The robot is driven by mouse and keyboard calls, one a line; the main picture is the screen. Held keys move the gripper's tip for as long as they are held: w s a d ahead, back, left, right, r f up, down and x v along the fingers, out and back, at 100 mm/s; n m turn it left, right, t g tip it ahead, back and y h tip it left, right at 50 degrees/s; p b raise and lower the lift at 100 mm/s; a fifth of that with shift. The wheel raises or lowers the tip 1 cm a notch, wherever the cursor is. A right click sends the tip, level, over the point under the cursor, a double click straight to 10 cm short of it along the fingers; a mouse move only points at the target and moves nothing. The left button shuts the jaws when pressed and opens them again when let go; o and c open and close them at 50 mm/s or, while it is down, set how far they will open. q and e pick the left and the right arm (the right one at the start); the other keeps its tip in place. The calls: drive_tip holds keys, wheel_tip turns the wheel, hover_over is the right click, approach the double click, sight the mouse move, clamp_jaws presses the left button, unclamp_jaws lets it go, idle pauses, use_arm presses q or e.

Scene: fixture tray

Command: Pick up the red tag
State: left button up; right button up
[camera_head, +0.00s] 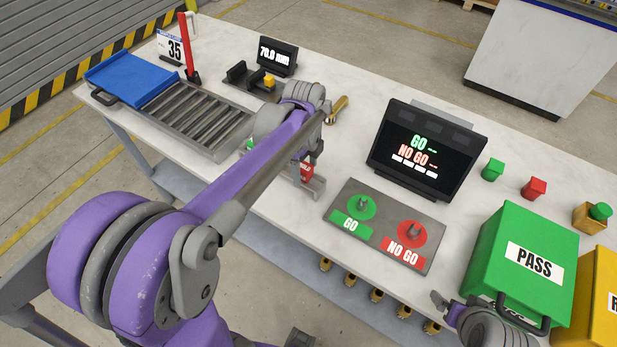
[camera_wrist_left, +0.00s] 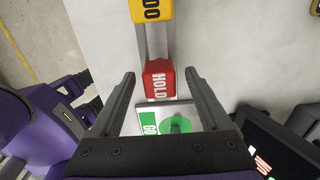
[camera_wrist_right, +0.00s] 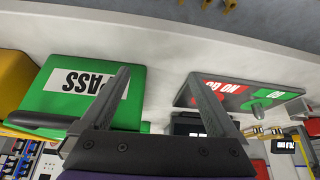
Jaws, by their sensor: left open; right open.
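The red tag (camera_wrist_left: 158,82), marked HOLD, sits on a grey metal rail (camera_wrist_left: 155,42) in the left wrist view. In the head view the red tag (camera_head: 307,170) shows partly behind my left gripper (camera_head: 309,160). My left gripper (camera_wrist_left: 160,74) is open. In the left wrist view its fingers appear on either side of the tag, with space on both sides; I cannot tell the height gap. My right gripper (camera_wrist_right: 158,72) is open and empty, near the PASS box at the front edge.
A yellow tag (camera_wrist_left: 151,9) sits further along the rail. The GO/NO GO plate (camera_head: 388,226) and a dark screen (camera_head: 425,150) stand right of the rail. The green PASS box (camera_head: 522,255) is near my right gripper. A roller conveyor (camera_head: 195,112) lies left.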

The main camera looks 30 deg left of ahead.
use_arm(q)
drive_tip(key=shift+a, duration=0.1)
drive_tip(key=c, duration=0.4)
clamp_jaws()
